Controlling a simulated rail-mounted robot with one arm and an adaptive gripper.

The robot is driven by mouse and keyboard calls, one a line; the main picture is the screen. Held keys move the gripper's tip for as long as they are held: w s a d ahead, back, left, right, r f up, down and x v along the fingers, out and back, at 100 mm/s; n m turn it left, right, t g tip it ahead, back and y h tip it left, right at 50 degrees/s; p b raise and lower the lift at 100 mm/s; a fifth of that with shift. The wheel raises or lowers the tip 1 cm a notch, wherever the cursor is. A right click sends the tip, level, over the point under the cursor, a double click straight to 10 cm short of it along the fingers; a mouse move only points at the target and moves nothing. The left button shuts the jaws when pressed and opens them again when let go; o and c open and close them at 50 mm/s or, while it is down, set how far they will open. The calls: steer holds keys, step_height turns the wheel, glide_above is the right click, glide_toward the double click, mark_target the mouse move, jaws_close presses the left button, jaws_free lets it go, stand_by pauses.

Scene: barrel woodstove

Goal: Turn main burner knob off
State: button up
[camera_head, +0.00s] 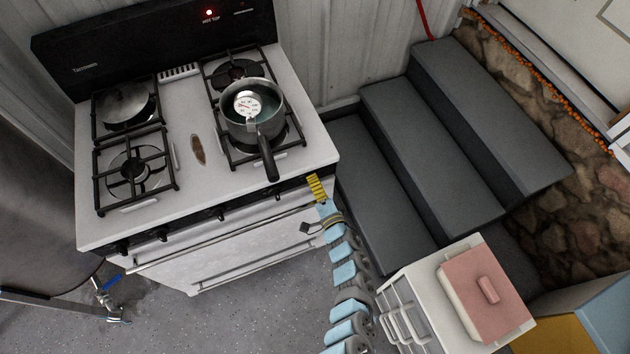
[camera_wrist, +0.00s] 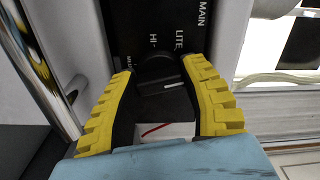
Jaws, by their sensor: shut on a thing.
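The stove (camera_head: 215,180) is white with a black front strip of knobs. My gripper (camera_head: 316,187) is at the right end of that strip in the head view and hides the knob there. In the wrist view a black knob (camera_wrist: 160,86) with a short white mark lies between the two yellow fingers of my gripper (camera_wrist: 160,68). The fingers are shut on the knob, one on each side. The white mark lies nearly level in the picture. The panel (camera_wrist: 160,30) beside it reads MAIN, LITE and HI.
A lidded pan (camera_head: 122,103) is at back left. Grey steps (camera_head: 430,150) and a drawer unit (camera_head: 430,280) stand right. A red light (camera_head: 209,13) glows.

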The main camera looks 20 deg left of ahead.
steer(key=shift+f+m, duration=0.1)
steer(key=shift+m, duration=1.2)
steer(key=o, duration=1.2)
